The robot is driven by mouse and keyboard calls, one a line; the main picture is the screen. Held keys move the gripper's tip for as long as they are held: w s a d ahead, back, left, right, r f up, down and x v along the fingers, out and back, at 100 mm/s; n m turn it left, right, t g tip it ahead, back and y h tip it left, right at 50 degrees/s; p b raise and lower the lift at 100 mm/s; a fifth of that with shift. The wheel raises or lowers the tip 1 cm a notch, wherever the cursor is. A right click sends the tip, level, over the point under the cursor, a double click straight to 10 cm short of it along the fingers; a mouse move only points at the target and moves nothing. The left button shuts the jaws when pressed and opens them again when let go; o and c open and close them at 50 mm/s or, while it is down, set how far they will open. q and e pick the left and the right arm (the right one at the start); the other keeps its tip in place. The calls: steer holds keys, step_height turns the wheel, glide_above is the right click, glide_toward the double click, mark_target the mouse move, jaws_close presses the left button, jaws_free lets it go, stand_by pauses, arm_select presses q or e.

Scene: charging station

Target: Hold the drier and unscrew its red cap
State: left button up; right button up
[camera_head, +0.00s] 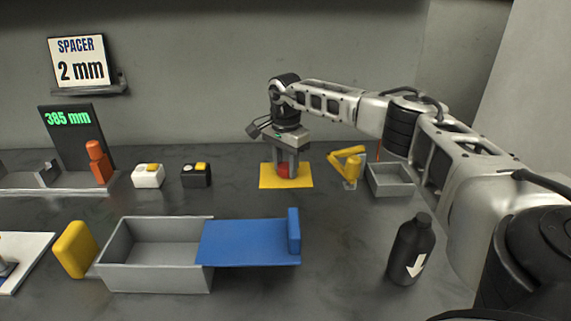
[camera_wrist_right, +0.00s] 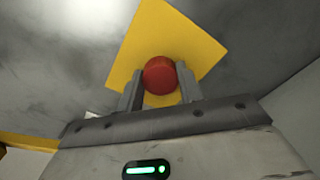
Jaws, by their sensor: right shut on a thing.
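My right gripper (camera_head: 287,165) points down over a yellow square mat (camera_head: 267,184) at the back of the bench. It is shut on a round red cap (camera_head: 284,171), which sits low between the fingers. The right wrist view also shows the red cap (camera_wrist_right: 160,75) between the two fingers, with the yellow mat (camera_wrist_right: 152,35) beyond it. I cannot tell whether the cap touches the mat. A black bottle-shaped drier (camera_head: 411,251) with a white arrow stands upright at the front right; no red cap shows on its neck. My left gripper is not in view.
A grey bin (camera_head: 150,281) with a blue sliding lid (camera_head: 245,243) stands in front. A yellow clamp-like piece (camera_head: 347,165) and a small grey tray (camera_head: 390,182) are right of the mat. White (camera_head: 148,176) and black (camera_head: 196,175) boxes stand to the left.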

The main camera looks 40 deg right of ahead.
steer(key=shift+f, duration=0.1)
steer(key=o, duration=1.1)
